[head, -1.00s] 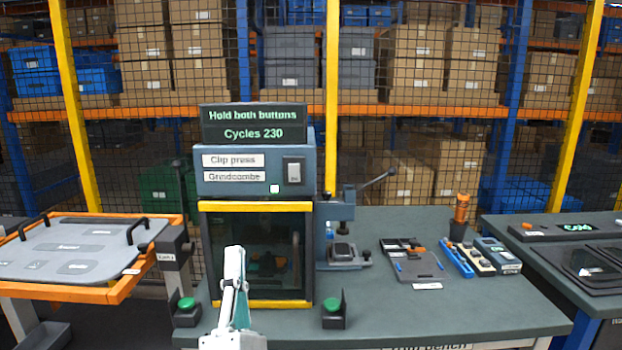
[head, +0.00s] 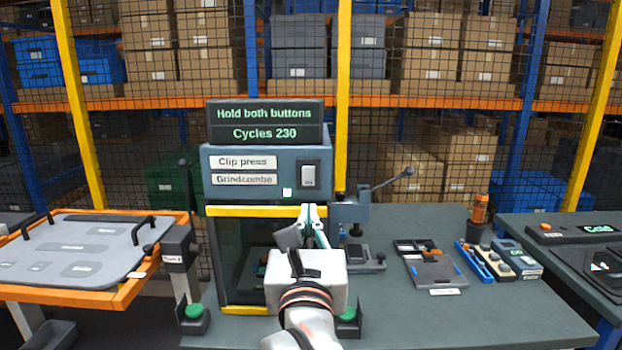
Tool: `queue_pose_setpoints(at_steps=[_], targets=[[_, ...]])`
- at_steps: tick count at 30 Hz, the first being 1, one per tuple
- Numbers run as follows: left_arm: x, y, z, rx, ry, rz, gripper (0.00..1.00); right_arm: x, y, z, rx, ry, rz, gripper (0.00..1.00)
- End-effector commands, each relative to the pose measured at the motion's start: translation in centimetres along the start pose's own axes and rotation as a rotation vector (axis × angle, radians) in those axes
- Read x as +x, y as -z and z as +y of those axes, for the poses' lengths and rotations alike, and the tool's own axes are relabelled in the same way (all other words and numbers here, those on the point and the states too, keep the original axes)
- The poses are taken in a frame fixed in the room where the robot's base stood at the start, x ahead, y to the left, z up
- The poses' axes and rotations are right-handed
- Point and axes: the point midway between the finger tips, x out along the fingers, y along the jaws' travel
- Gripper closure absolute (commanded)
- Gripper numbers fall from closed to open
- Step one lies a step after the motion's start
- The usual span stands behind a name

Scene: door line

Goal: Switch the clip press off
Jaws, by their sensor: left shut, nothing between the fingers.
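The clip press (head: 215,188) stands on the bench, a grey-blue box labelled "Clip press" and "Grindcombe". Its display (head: 265,124) reads "Hold both buttons" and "Cycles 230". A rocker switch (head: 310,178) sits at the right of its front panel, and a small lit square (head: 287,192) shows below and left of it. My left gripper (head: 313,208) is shut and empty, just below the switch and apart from it in the picture. My left arm hides part of the press window. A green button (head: 194,311) stands at the left; another (head: 348,313) is partly hidden behind my arm.
A lever tool (head: 352,212) stands right of the press. A grey tray (head: 436,272), a blue holder (head: 474,262) and an orange-topped item (head: 479,210) lie further right. An orange-framed cart (head: 120,297) is at left. The front right of the bench (head: 480,320) is clear.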

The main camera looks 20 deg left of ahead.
Motion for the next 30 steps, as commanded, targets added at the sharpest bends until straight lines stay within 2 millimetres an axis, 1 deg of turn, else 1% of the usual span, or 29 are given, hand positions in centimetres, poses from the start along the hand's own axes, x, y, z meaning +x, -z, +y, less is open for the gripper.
queue_pose_setpoints(at_steps=[5, 8, 21, 25, 30], targets=[[0.6, 0.0, 0.0, 0.002, -0.002, -0.002, 1.00, 0.0, -0.1, 0.0, 0.000, 0.000, -0.001, 0.60], [1.7, 0.0, 0.1, 0.003, -0.003, -0.004, 1.00, 0.1, -0.2, 0.0, 0.000, 0.000, -0.001, 0.60], [10.1, 0.0, 0.2, 0.004, -0.005, -0.005, 1.00, 0.9, -1.5, -0.2, 0.000, 0.001, -0.003, 0.60], [12.1, 0.1, 0.1, 0.004, -0.004, -0.002, 1.00, 1.1, -2.0, -0.3, 0.000, 0.001, -0.005, 0.60], [13.6, 0.0, 0.1, 0.003, -0.003, -0.003, 1.00, 1.3, -2.4, -0.4, 0.001, 0.001, -0.006, 0.60]])
